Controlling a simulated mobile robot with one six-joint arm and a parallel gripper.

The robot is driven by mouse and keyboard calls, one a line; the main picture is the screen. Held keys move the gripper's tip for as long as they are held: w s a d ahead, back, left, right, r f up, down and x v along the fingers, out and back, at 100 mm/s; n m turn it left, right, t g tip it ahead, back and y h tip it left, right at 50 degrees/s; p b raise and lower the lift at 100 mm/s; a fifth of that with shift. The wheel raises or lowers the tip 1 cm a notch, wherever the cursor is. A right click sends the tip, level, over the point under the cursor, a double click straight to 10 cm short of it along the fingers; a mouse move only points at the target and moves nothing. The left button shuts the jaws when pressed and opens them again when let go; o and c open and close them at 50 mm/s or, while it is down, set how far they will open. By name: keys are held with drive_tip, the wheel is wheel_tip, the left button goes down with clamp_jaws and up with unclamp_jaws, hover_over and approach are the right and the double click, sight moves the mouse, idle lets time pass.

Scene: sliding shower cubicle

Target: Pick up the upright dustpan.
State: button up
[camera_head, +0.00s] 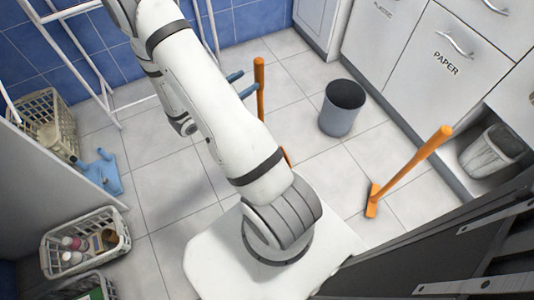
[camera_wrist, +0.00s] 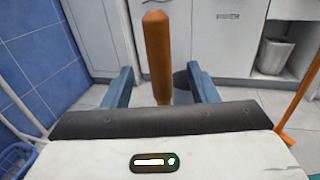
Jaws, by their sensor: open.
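An upright orange handle (camera_head: 260,85), which I take to be the dustpan's, stands on the tiled floor behind my arm in the head view. Its lower part is mostly hidden by my arm, so I cannot see the pan clearly. My gripper (camera_head: 243,83) is open, with its blue fingers pointing toward the handle. In the wrist view the handle (camera_wrist: 157,50) stands upright between the two fingers of my gripper (camera_wrist: 160,69), with space on both sides. The handle looks close to the fingertips; I cannot tell whether it is fully between them.
A second orange tool (camera_head: 410,170) with a flat foot leans at the right. A grey bin (camera_head: 341,108) stands beyond the handle, before white cabinets (camera_head: 440,60). A white rack (camera_head: 100,75) and baskets (camera_head: 85,243) are at left. Floor between handle and bin is clear.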

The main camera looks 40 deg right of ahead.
sight(263, 72)
drive_tip(key=d+b, duration=0.1)
drive_tip(key=d, duration=0.3)
drive_tip(key=d+f+b, duration=0.1)
drive_tip(key=d, duration=0.1)
drive_tip(key=shift+d+b, duration=0.35)
drive_tip(key=shift+d, duration=0.05)
drive_tip(key=shift+d+r, duration=0.15)
drive_tip(key=shift+d, duration=0.35)
drive_tip(key=shift+c, duration=0.4)
clamp_jaws()
